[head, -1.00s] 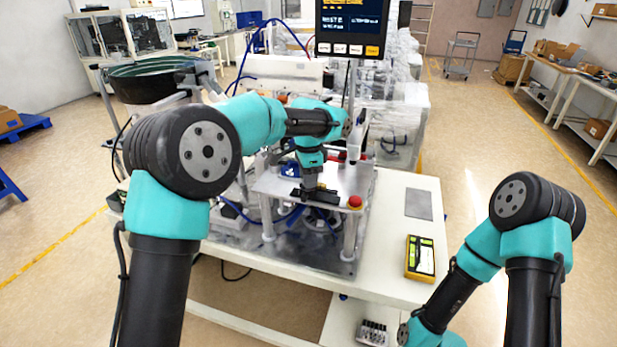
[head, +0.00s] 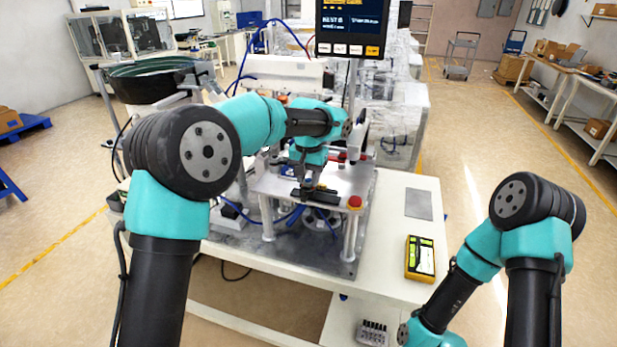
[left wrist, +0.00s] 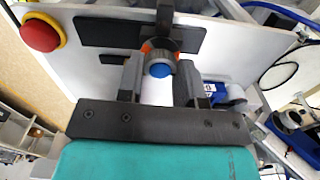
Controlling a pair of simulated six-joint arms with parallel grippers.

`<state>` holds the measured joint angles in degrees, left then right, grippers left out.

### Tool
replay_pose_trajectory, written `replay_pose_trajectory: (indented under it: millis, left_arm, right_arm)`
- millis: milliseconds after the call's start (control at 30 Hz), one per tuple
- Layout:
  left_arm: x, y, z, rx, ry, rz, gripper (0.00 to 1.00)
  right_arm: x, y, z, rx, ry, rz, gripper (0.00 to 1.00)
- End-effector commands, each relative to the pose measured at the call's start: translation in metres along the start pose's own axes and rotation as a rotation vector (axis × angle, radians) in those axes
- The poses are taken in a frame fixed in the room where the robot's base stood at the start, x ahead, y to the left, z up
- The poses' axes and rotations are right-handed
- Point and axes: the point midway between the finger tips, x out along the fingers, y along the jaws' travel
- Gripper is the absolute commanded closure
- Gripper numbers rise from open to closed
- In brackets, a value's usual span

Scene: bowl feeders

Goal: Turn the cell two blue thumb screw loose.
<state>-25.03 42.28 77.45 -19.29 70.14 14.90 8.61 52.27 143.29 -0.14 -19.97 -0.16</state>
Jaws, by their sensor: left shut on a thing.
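The blue thumb screw (left wrist: 161,70) shows in the left wrist view as a round blue end with a grey collar and some orange around it. My left gripper (left wrist: 160,76) is shut on it, one finger on each side. In the head view my left gripper (head: 307,184) points down at the small white raised plate (head: 275,185), and the screw is hidden there. A black bar (head: 322,196) lies on the plate beside the fingers. My right arm enters at the lower right of the head view, its gripper out of frame.
A red button (head: 355,202) sits on the plate's front right corner, close to my left gripper. A dark bowl feeder (head: 150,82) stands at the left and a screen (head: 350,28) behind. A yellow handheld device (head: 420,258) lies on the white table. Blue hoses run under the plate.

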Motion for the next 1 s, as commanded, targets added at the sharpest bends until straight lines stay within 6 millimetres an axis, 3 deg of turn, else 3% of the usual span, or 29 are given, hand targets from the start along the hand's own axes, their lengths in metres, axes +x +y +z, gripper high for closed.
replay_pose_trajectory:
  millis: [300, 800, 833, 1000]
  left_arm:
    - [-0.0003, -0.0003, 0.0, -0.147, 0.0, 0.0, 0.9]
    - [-0.0003, -0.0003, -0.0001, -0.173, 0.001, 0.0, 0.9]
    - [-0.0003, -0.0003, -0.0001, -0.172, 0.001, 0.0, 0.65]
    - [-0.0002, -0.0002, 0.0, -0.172, 0.001, 0.0, 0.48]
  right_arm:
    - [0.0, 0.0, 0.0, 0.0, 0.0, 0.0, 0.57]
    - [0.0, 0.0, 0.0, 0.0, 0.0, 0.0, 0.57]
    - [0.0, 0.0, 0.0, 0.0, 0.0, 0.0, 0.57]
    - [0.0, 0.0, 0.0, 0.0, 0.0, 0.0, 0.57]
